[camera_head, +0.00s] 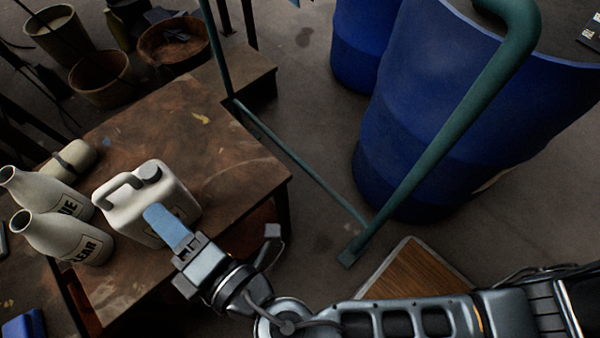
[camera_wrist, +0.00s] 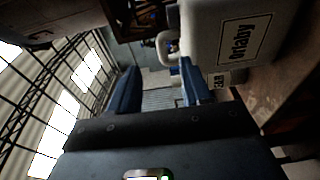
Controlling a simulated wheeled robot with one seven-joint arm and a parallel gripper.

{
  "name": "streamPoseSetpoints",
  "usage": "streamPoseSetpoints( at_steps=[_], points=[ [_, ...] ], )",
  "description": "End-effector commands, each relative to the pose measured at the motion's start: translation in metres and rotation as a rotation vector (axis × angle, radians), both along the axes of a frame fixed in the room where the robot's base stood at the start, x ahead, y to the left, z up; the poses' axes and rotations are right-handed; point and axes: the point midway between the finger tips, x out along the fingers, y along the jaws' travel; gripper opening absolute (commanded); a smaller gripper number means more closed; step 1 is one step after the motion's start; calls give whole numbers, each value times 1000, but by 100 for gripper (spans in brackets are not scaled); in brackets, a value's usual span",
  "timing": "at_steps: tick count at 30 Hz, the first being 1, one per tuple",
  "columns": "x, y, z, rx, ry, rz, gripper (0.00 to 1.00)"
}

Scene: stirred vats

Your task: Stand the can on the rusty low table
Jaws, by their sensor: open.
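The can is a white jerrycan (camera_head: 137,205) with a grey cap and a side handle. It stands on a brown, rust-stained table (camera_head: 215,150). In the wrist view the can (camera_wrist: 228,35) fills the upper right, with a dark-framed label, and its pale handle shows beyond the fingers. My gripper (camera_head: 170,228) is beside the can's near side, with a blue finger overlapping it in the head view. In the wrist view my gripper (camera_wrist: 157,85) is open, its two blue fingers apart with no object clearly between them. I cannot tell whether a finger touches the can.
Two labelled white bottles (camera_head: 70,238) and a pale cylinder (camera_head: 70,160) stand or lie left of the can. Blue drums (camera_head: 440,110) and a green pipe (camera_head: 450,125) are at right. Pots and a bowl (camera_head: 174,41) are at upper left. The table's far part is clear.

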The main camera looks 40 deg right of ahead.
Motion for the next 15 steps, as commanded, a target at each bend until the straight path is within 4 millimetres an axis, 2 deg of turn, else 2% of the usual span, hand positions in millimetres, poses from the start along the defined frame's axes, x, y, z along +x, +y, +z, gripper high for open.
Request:
streamPoseSetpoints(
  at_steps=[5, 10, 12, 15],
  points=[
    [-19, -39, -31, 92, 127, 3, 48],
    [-70, -98, -65, 341, 329, -10, 48],
    [-94, -118, -69, 467, 391, -27, 48],
    [-129, -142, -64, 663, 452, -62, 48]
  ],
)
